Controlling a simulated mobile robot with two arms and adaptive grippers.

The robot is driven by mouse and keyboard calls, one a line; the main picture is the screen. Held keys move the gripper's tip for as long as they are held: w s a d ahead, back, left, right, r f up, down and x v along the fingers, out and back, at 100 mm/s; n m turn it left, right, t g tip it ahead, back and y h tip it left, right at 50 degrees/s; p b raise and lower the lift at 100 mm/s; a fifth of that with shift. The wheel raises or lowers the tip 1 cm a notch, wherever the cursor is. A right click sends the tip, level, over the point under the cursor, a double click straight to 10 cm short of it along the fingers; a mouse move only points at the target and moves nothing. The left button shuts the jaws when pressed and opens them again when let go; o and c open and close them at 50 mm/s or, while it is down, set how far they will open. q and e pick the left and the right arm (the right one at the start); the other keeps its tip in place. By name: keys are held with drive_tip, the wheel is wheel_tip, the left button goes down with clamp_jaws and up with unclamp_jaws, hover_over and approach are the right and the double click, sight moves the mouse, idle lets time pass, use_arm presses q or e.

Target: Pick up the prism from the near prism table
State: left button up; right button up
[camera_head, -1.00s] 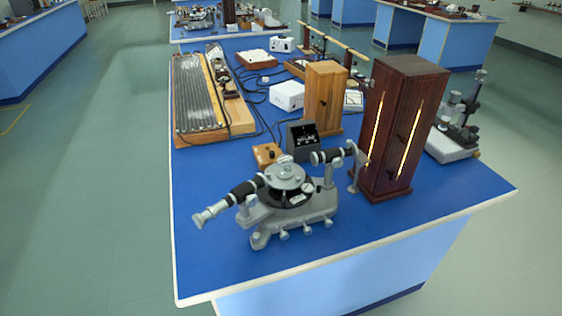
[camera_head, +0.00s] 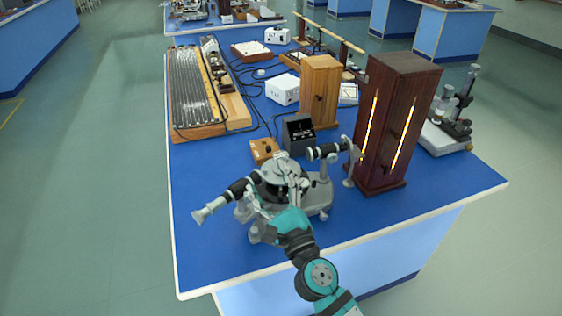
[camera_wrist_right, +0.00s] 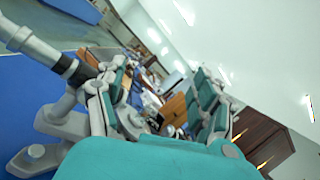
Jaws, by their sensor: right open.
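The near spectrometer (camera_head: 320,197) stands near the front edge of the blue bench, with a black and silver tube (camera_head: 228,198) on its left and another tube (camera_head: 325,151) on its right. Its round grey prism table (camera_head: 278,170) is partly covered by my right gripper (camera_head: 276,192). I cannot make out the prism clearly. My right gripper is open, its fingers over the front of the spectrometer. In the right wrist view the two fingers (camera_wrist_right: 160,82) are spread apart, and the spectrometer's tube (camera_wrist_right: 42,48) lies left of them. My left gripper is not in view.
A tall dark wooden lamp housing (camera_head: 398,120) with glowing slits stands close on the right. A black meter box (camera_head: 299,134) and a small wooden box (camera_head: 263,150) are just behind the spectrometer. The blue bench top (camera_head: 205,250) is clear at front left.

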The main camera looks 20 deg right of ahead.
sight(281, 155)
drive_tip(key=w+d+f+m+g+h, duration=0.1)
drive_tip(key=w+d+f+m+h, duration=0.1)
drive_tip(key=w+m, duration=0.1)
drive_tip(key=w+d+f+m+g+h, duration=0.1)
drive_tip(key=w+d+f+m+h, duration=0.1)
drive_tip(key=w+m, duration=0.1)
drive_tip(key=w+d+f+m+g+h, duration=0.1)
drive_tip(key=w+d+f+m+h, duration=0.1)
drive_tip(key=w+m, duration=0.1)
drive_tip(key=shift+f+m+p, duration=0.2)
drive_tip(key=shift+m+p, duration=0.15)
drive_tip(key=shift+m, duration=0.35)
drive_tip(key=w, duration=0.3)
drive_tip(key=w+d, duration=0.1)
drive_tip(key=w, duration=0.2)
drive_tip(key=shift+w+d, duration=0.15)
drive_tip(key=shift+w, duration=0.2)
drive_tip(key=shift+s, duration=0.1)
drive_tip(key=c, duration=1.3)
